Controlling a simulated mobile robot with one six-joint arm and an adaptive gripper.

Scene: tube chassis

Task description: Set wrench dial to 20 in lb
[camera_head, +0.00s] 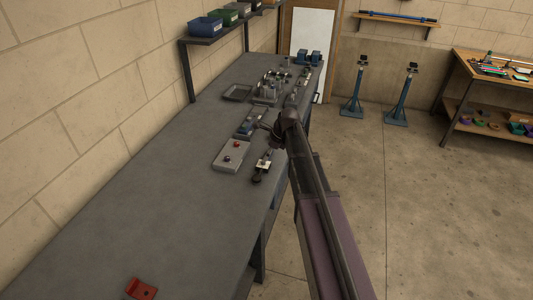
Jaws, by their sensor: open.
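My arm reaches over the right edge of the grey workbench (130,215). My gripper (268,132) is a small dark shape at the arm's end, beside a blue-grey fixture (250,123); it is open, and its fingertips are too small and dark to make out. A dark tool with a pale block (262,165) lies by the bench edge, just below my gripper in the picture. It may be the wrench, but I cannot tell. No dial or number is readable.
A grey box with red and dark knobs (232,155) sits left of the dark tool. Several small parts and a grey tray (237,93) stand farther back. A red block (141,288) lies near the front. A shelf (215,38) with bins overhangs the bench. The bench's near half is mostly clear.

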